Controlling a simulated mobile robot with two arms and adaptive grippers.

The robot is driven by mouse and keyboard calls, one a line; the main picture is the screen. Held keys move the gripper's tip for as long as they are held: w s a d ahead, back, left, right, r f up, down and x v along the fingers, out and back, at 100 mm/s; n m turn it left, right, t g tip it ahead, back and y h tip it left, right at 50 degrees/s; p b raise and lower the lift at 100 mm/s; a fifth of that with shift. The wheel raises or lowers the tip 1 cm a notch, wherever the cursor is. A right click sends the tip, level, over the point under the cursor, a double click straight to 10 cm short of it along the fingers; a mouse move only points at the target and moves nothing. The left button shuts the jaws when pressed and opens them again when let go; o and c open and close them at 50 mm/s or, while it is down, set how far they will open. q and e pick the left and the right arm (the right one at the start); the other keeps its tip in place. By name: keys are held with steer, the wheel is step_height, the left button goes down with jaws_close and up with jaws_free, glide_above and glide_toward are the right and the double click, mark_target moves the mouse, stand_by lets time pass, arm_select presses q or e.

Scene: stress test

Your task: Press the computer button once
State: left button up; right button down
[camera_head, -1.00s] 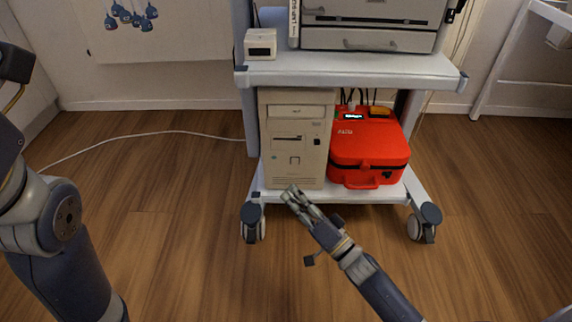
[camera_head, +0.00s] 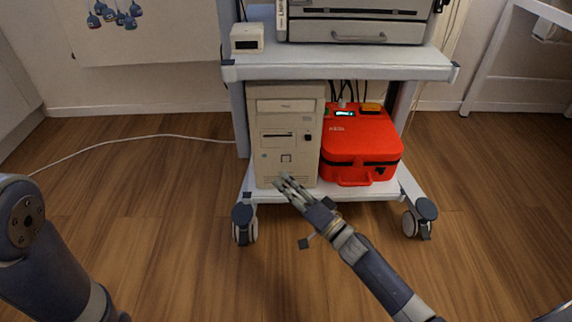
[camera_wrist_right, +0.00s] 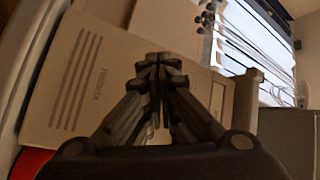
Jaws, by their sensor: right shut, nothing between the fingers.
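The beige computer tower (camera_head: 262,168) stands upright on the cart's lower shelf in the head view. Its front has a small dark square (camera_head: 307,138) on the right and an outlined square (camera_head: 286,158) lower down; I cannot tell which is the button. My right gripper (camera_head: 284,181) is shut and empty, its tips before the tower's lower front edge, below both squares; contact cannot be told. In the right wrist view the closed fingertips (camera_wrist_right: 160,62) overlap a beige surface (camera_wrist_right: 110,75) with ribbed lines and lettering. My left gripper is out of view; only its arm shows at lower left.
A red case (camera_head: 362,145) sits right of the tower on the white cart's lower shelf (camera_head: 335,192). The upper shelf (camera_head: 340,62) overhangs the tower. Wheels (camera_head: 243,224) stand at the cart's front. A white cable (camera_head: 120,140) runs along the open wooden floor.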

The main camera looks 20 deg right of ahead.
mark_target(286, 158)
steer(key=shift+w+d, duration=0.25)
steer(key=shift+w, duration=0.6)
steer(key=shift+w+d, duration=0.25)
steer(key=shift+w, duration=0.55)
steer(key=shift+w, duration=0.15)
steer(key=shift+w+d, duration=0.15)
steer(key=shift+w, duration=0.1)
